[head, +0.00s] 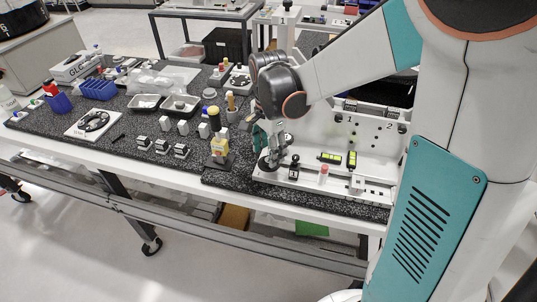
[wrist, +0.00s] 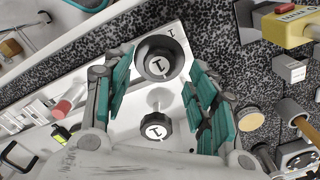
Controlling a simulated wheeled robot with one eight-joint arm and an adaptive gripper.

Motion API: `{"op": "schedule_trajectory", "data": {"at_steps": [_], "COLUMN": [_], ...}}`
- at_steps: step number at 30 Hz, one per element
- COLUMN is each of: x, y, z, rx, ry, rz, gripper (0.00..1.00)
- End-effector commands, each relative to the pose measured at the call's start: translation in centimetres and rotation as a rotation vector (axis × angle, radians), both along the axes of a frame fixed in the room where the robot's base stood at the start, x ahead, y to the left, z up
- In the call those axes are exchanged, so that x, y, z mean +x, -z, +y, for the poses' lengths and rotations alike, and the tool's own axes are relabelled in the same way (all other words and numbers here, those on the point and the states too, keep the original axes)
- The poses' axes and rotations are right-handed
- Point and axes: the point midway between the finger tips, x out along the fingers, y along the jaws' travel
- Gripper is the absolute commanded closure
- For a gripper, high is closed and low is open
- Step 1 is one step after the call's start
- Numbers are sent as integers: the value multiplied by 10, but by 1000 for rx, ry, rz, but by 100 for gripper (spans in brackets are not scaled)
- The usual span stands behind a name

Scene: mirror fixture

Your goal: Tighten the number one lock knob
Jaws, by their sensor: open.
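One is a larger round knob (wrist: 158,64) with a white cap, between my fingertips in the picture; the other is a smaller lobed knob (wrist: 156,127) with a pale stem, nearer the palm side. I cannot tell which is the lock knob. Both are on the white fixture (head: 337,188), at its left end. My gripper (wrist: 158,72) is open, with teal pads on either side of the knobs and no visible contact. In the head view my gripper (head: 264,146) hangs over that end, partly hiding it.
The fixture's upright panel (head: 372,133) has black knobs and numbers. A red-topped peg (head: 323,172) and yellow-green vials (head: 330,157) are right of the gripper.

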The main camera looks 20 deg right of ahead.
Motion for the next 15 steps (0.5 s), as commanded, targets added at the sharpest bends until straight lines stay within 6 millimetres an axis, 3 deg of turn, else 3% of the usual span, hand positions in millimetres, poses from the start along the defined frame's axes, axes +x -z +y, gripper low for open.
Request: {"op": "schedule_trajectory", "data": {"at_steps": [9,15], "x": [-1,0], "y": [-63,-86], "z": [0,0], "rx": [0,0], "ry": [0,0], "rz": [0,0], "gripper": [48,48]}}
